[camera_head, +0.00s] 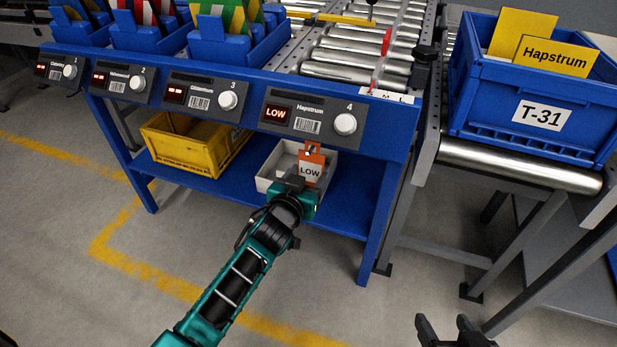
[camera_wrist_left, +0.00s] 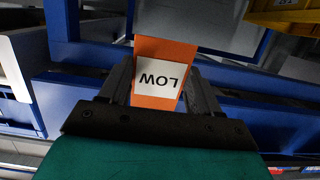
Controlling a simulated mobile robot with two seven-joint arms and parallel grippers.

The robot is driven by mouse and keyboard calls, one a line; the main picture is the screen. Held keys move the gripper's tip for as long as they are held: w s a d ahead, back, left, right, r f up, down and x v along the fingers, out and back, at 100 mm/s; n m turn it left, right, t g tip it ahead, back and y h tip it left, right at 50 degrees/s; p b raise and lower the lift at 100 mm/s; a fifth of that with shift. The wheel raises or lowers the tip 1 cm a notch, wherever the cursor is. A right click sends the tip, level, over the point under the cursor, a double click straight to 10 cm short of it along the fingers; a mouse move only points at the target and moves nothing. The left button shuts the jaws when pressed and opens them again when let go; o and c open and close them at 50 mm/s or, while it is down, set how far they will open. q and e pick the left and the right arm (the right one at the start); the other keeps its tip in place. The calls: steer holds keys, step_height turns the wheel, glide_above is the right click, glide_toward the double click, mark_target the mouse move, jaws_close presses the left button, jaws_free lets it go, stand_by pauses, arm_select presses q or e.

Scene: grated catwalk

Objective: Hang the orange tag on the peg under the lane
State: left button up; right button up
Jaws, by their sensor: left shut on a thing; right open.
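The orange tag (camera_head: 313,158) has a white label reading LOW and a small hole near its top. My left gripper (camera_head: 297,182) is shut on the tag's lower part and holds it upright in front of the white tray. In the left wrist view the tag (camera_wrist_left: 152,103) stands between the two fingers, its label upside down. Lane module 4 (camera_head: 312,118), named Hapstrum, shows LOW in red and is above the tag. I cannot make out a peg under it. My right gripper (camera_head: 452,332) is open and empty at the bottom edge, away from the bench.
The white tray (camera_head: 264,183) and a yellow bin (camera_head: 176,147) stand on the blue lower shelf (camera_head: 340,208). Blue bins of cards sit above modules 1 to 3. A roller conveyor at right carries a blue tote (camera_head: 487,112) marked T-31. The floor in front is clear.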

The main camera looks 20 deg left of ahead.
stand_by(0.3)
arm_select(q)
steer(key=o, duration=0.9)
arm_select(e)
steer(key=shift+f, duration=0.1)
arm_select(q)
steer(key=shift+o, duration=0.2)
steer(key=shift+s, duration=0.35)
steer(key=p+v, duration=0.3)
steer(key=v, duration=0.9)
steer(key=shift+p, duration=0.35)
arm_select(e)
steer(key=shift+s+d+r+h, duration=0.15)
steer(key=shift+d+r, duration=0.15)
steer(key=shift+r, duration=0.15)
steer(key=shift+s+d+r+h, duration=0.15)
steer(key=shift+d+r, duration=0.15)
steer(key=shift+r, duration=0.15)
arm_select(q)
steer(key=shift+s, duration=0.2)
